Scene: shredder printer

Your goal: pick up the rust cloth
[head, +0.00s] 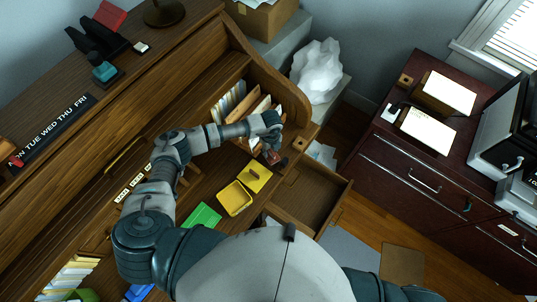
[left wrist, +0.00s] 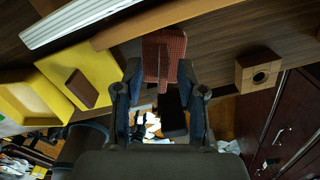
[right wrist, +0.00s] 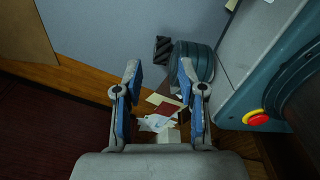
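The rust cloth (left wrist: 164,48) is a red-brown, woven-looking piece with a raised fold, lying on the wooden desk. In the left wrist view it lies just ahead of and between my left fingertips (left wrist: 161,68). In the head view the cloth (head: 270,157) shows partly, just under my left gripper (head: 276,143). The left fingers are spread, one on each side of the cloth; I cannot tell whether they touch it. My right gripper (right wrist: 160,66) is open and empty, away from the desk, and is out of the head view.
A yellow tray (head: 235,199) and a yellow pad with a brown block (head: 255,177) lie left of the cloth. A wooden block with a round hole (left wrist: 258,71) stands to its right. Upright envelopes (head: 240,100) fill slots behind. An open drawer (head: 312,194) juts out in front.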

